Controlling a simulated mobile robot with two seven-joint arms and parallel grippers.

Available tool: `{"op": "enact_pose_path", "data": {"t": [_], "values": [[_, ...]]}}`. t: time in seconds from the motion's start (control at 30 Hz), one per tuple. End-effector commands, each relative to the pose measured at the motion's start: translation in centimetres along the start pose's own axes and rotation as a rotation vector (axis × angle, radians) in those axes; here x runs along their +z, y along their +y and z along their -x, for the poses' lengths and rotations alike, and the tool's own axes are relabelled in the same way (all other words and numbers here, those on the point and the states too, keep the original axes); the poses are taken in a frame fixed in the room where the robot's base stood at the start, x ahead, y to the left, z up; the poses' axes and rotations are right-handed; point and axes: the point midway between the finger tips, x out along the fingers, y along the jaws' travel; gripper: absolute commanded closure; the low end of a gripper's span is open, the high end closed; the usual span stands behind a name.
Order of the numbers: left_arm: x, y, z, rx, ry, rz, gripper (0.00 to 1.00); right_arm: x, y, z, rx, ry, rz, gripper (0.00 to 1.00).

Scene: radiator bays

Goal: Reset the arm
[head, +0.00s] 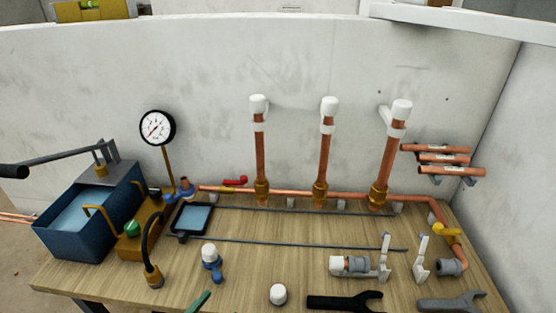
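Neither of my grippers nor my arms show in the head view. The only arm-like thing in view is the long grey lever (62,157) of the blue pump box at the left. Its black grip (14,171) points out to the left edge. I cannot tell from this view how my own arms are held.
The wooden bench (250,260) holds a blue water box (90,212), a gauge (157,128), a copper pipe run (320,194) with three white-capped risers, a white cap (278,294) and two open-ended wrenches, one black (345,301), one grey (452,303). Walls close the back and right.

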Motion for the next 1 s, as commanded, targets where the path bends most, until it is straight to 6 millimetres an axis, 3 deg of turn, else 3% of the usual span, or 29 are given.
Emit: {"op": "enact_pose_path", "data": {"t": [0.17,0.3,0.4,0.5,0.67,1.0], "values": [[6.8,0.0,7.6,-0.244,-0.346,0.104,0.42,-1.6,0.2,0.2,0.004,0.029,0.007,0.55],[11.2,2.2,14.5,-0.328,-0.626,0.179,0.42,-2.4,0.3,0.4,0.006,0.044,0.009,0.55],[13.0,4.0,18.5,-0.343,-0.774,0.224,0.42,-2.8,0.4,0.4,0.007,0.051,0.01,0.55],[14.0,5.5,21.2,-0.342,-0.871,0.257,0.42,-2.9,0.4,0.5,0.008,0.054,0.01,0.55],[14.5,6.5,22.9,-0.335,-0.934,0.278,0.42,-3.0,0.4,0.5,0.008,0.055,0.01,0.55],[14.6,6.6,22.9,-0.334,-0.936,0.278,0.42,-2.9,0.3,0.4,0.008,0.054,0.005,0.55]]}}
